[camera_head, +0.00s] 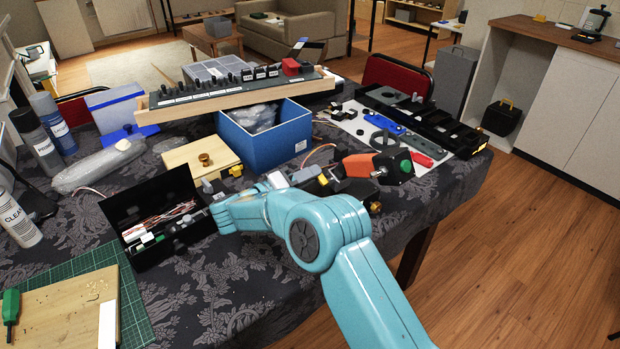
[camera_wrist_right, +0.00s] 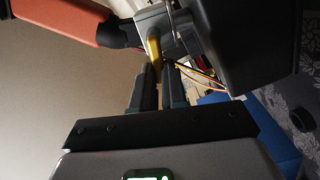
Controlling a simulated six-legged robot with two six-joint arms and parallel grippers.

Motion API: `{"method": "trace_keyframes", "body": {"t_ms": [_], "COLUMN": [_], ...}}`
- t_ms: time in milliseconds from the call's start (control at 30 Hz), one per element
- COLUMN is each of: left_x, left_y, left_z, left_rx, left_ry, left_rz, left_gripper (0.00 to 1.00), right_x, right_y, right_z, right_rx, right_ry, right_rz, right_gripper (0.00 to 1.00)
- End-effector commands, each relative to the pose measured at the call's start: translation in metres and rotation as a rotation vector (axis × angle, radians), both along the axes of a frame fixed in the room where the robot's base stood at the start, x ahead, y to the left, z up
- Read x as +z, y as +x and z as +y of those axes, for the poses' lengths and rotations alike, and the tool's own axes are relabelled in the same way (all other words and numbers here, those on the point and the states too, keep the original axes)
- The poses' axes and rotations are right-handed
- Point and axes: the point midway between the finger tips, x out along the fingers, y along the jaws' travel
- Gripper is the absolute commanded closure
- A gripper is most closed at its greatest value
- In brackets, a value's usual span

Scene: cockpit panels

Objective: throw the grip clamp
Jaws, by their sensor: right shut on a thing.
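A device with an orange grip (camera_head: 358,165) and a black end lies near the right side of the cloth-covered table in the head view. The orange grip (camera_wrist_right: 62,20) also shows at the upper left of the right wrist view, joined to a grey block. A small yellow tab (camera_head: 323,180), which I take for the grip clamp, sits left of the orange grip. In the right wrist view my right gripper (camera_wrist_right: 164,72) has its fingers close together on the yellow tab (camera_wrist_right: 154,48). My teal right arm hides part of the device. My left gripper is not in view.
An open black case (camera_head: 152,205) lies left of my arm. A white sheet (camera_head: 345,122) with parts lies behind right. Open wooden floor is at right.

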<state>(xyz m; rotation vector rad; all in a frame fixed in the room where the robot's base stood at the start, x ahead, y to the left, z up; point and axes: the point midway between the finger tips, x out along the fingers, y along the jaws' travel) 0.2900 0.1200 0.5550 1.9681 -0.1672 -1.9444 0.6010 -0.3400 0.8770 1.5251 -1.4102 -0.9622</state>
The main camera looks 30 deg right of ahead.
Motion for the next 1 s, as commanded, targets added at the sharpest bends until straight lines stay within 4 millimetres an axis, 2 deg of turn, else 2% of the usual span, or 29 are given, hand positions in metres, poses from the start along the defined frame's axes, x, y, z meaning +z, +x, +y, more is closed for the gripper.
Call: {"method": "trace_keyframes", "body": {"t_ms": [300,800,833,900,1000], "left_x": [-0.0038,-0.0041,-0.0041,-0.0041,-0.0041], "left_y": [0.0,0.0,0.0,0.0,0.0], "left_z": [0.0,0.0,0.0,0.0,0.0], "left_rx": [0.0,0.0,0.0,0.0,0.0], "left_ry": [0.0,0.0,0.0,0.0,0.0], "left_rz": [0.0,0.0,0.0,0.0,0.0], "left_gripper": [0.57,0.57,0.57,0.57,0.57], "right_x": [-0.0046,-0.0054,-0.0054,-0.0054,-0.0051], "right_y": [0.0016,0.0015,0.0015,0.0015,0.0015], "right_z": [0.0017,0.0018,0.0018,0.0017,0.0012], "right_rx": [0.004,0.004,0.004,0.004,0.002], "right_ry": [-0.007,-0.009,-0.009,-0.009,-0.009], "right_rz": [0.104,0.121,0.121,0.121,0.12], "right_gripper": [1.0,1.0,0.81,0.62,0.62]}}
